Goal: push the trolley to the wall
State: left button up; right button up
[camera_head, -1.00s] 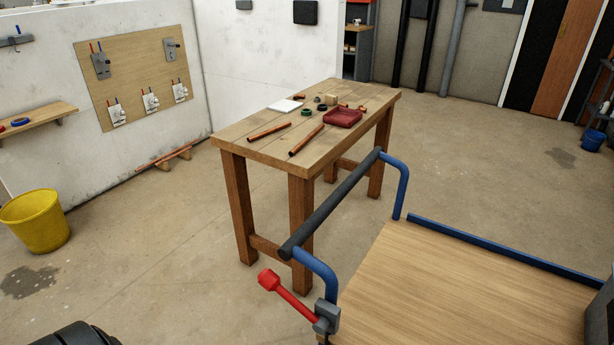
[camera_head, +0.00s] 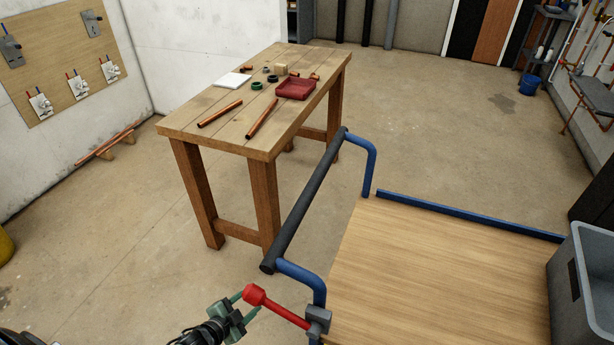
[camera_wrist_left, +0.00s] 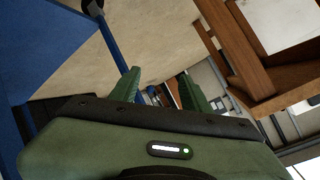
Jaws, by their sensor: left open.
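The trolley has a wooden deck (camera_head: 430,270), blue tube frame and a dark push bar (camera_head: 305,205), at the lower right of the head view. My right gripper is out of view. White walls (camera_head: 200,35) stand at the left, a grey wall at the back.
A wooden workbench (camera_head: 180,125) with copper pipes and a red tray (camera_head: 295,88) stands just beyond the push bar. A grey crate (camera_head: 590,270) sits on the deck's right. Open floor (camera_head: 450,125) lies behind the trolley; a blue bucket (camera_head: 530,85) stands far right.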

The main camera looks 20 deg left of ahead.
pick_arm(q)
jog(key=w+d+r+m+t+h+p, duration=0.1)
jog(key=w+r+m+t+h, duration=0.2)
jog(key=r, duration=0.7)
jog(key=w+d+r+m+h+p, duration=0.1)
jog(key=w+r+m, duration=0.3)
jog(key=r, duration=0.6)
jog(key=m+g+h+p, duration=0.1)
jog(key=m+h+p, duration=0.1)
jog(key=m+h, duration=0.6)
send_near(312, 188)
jog(key=w+f, duration=0.1)
jog(key=w, duration=0.2)
jog(key=shift+m+g, duration=0.3)
jog(key=p+x, duration=0.1)
jog(key=x, duration=0.2)
jog(key=p+x, duration=0.1)
jog(key=x, duration=0.3)
jog(key=shift+s+d+r+p, duration=0.1)
jog(key=shift+d+r+p, duration=0.15)
jog(key=shift+d+p, duration=0.05)
jog(key=shift+w+d, duration=0.4)
jog(key=shift+d, duration=0.1)
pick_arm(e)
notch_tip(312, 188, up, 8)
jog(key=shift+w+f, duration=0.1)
pick_arm(q)
jog(key=shift+f, duration=0.1)
grip_shut()
